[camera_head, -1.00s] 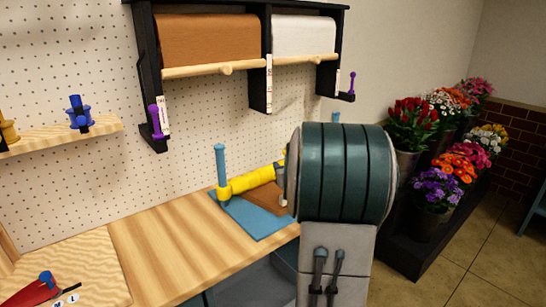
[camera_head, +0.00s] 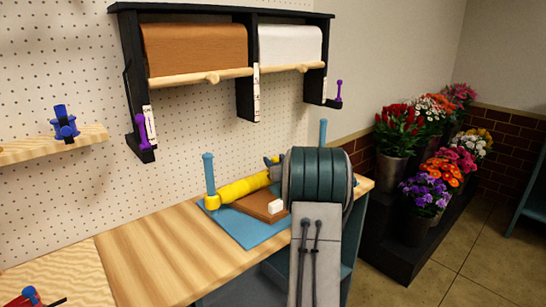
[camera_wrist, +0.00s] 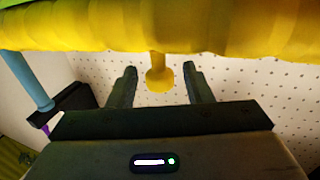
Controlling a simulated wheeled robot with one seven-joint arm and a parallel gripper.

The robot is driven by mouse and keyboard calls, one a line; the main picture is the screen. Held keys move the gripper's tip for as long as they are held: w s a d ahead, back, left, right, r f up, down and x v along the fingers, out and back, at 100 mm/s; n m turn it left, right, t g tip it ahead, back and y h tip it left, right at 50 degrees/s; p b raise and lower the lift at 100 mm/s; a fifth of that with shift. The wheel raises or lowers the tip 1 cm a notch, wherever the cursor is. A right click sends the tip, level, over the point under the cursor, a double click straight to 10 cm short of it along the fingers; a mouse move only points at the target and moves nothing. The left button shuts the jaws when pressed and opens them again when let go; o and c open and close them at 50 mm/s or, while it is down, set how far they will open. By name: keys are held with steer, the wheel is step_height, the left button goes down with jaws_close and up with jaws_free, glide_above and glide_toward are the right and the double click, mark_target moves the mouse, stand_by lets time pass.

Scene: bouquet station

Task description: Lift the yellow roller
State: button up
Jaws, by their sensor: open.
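The yellow roller (camera_head: 244,188) lies low over a blue base with a blue post at each end, on the wooden counter. Its right part is hidden behind my arm in the head view. In the wrist view the roller (camera_wrist: 225,25) spans the top of the picture, with a yellow knob handle (camera_wrist: 158,78) sticking out from it. My gripper (camera_wrist: 160,75) is open, its two dark fingers on either side of the knob. In the head view my gripper is mostly hidden behind my arm.
A brown block (camera_head: 262,204) with a white piece (camera_head: 275,208) sits on the blue base (camera_head: 243,231). A paper rack (camera_head: 190,72) hangs on the pegboard above. Flower buckets (camera_head: 425,210) stand at right. The counter (camera_head: 155,253) left of the base is clear.

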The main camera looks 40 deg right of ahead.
steer(key=shift+x, duration=1.5)
jaws_close()
step_height(320, 180, up, 11)
steer(key=p, duration=0.6)
steer(key=shift+r, duration=0.1)
jaws_free()
